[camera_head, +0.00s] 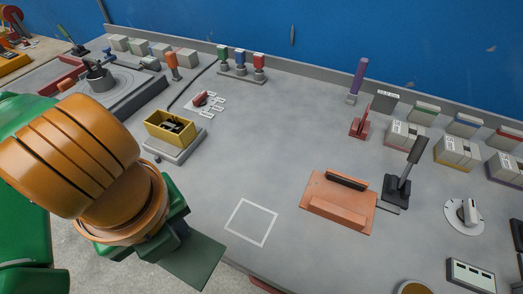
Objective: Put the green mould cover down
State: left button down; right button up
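The green mould cover (196,264) is a flat dark green plate at the end of my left gripper (177,232), low in the camera_head view. The gripper appears shut on it, though its wrist and body hide the fingertips. The cover is off the table, near the front edge and to the lower left of a white square outline (252,222) on the grey table top. The square is empty. An orange mould base (338,212) with a dark bar along its back lies to the right of the square. My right gripper is not in view.
A yellow box (171,128) on a grey base stands behind my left gripper. A black lever (401,178) stands right of the orange base. Several labelled boxes (405,135) line the right side. The table middle is clear.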

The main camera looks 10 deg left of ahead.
pick_arm(q)
jog(key=w, duration=0.1)
jog(key=w+p, duration=0.1)
jog(key=a+p, duration=0.1)
jog(key=shift+w+f, duration=0.3)
jog(key=shift+w, duration=0.1)
jog(key=w+p, duration=0.2)
jog(key=p, duration=0.4)
jog(key=b, duration=0.3)
send_over(221, 201)
jog(key=f, duration=0.6)
jog(key=s+f, duration=0.1)
jog(key=f, duration=0.2)
jog(key=shift+d, duration=0.15)
jog(key=f, duration=0.1)
jog(key=f+p, duration=0.1)
jog(key=f, duration=0.1)
jog(key=shift+w+f, duration=0.15)
jog(key=shift+w, duration=0.15)
jog(key=shift+d+f, duration=0.1)
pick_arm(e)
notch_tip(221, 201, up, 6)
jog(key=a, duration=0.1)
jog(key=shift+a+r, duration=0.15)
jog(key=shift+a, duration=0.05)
pick_arm(q)
jog(key=shift+f, duration=0.1)
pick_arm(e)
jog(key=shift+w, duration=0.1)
